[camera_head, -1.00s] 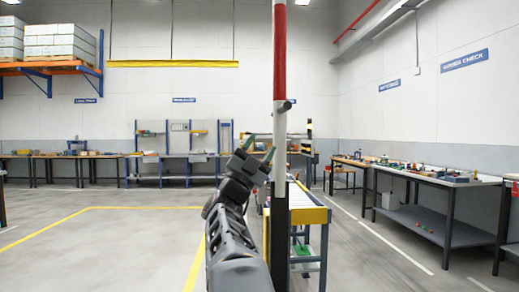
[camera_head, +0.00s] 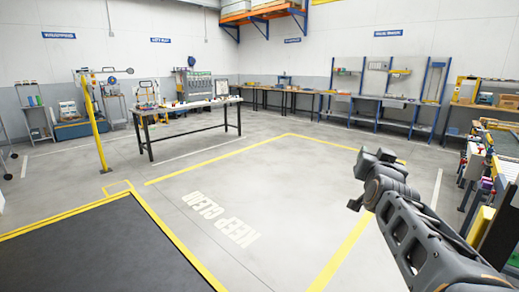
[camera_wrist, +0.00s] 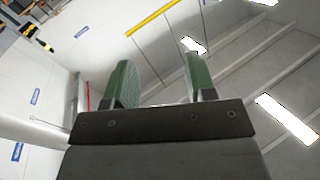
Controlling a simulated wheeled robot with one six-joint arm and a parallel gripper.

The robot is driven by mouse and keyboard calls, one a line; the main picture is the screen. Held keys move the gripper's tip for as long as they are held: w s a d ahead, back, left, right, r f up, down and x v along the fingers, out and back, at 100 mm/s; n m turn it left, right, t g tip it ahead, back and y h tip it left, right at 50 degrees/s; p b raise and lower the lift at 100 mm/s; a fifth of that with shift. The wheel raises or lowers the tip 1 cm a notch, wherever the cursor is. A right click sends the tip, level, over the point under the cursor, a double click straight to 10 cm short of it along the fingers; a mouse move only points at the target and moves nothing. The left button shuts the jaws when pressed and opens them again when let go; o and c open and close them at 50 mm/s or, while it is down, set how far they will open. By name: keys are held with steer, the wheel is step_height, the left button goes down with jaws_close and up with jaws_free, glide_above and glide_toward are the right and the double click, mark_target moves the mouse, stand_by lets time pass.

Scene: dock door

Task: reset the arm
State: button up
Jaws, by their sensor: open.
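My arm reaches up from the lower right of the head view, with my gripper's end (camera_head: 372,160) above the bare floor. The fingers are hard to make out there. In the wrist view my gripper (camera_wrist: 160,72) shows two green fingers standing apart with nothing between them. It points up toward the ceiling and upper walls.
A yellow post (camera_head: 95,125) stands at the left near a long table (camera_head: 190,107). Workbenches (camera_head: 385,98) line the back wall. A cluttered conveyor (camera_head: 476,165) is close at the right. A dark mat (camera_head: 105,250) and open "KEEP CLEAR" floor lie in front.

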steer(key=s+a+f+n+g+y+p, duration=0.4)
steer(key=a+f+g+y, duration=0.15)
steer(key=a, duration=0.45)
steer(key=s+a+f+n+g+p, duration=0.1)
steer(key=s+a+f+g, duration=0.1)
steer(key=s, duration=0.3)
steer(key=s+a+f+n+g+y+p, duration=0.1)
steer(key=s+a+f+g+p, duration=0.1)
steer(key=s+f+g, duration=0.1)
steer(key=s+a+f+n+g+p, duration=0.1)
steer(key=s+a+f+g+p, duration=0.1)
steer(key=s, duration=0.4)
step_height(320, 180, down, 3)
steer(key=shift+s+r+g, duration=0.15)
steer(key=shift+s+g, duration=0.15)
steer(key=shift+g, duration=0.15)
steer(key=shift+a, duration=0.1)
steer(key=shift+c, duration=0.7)
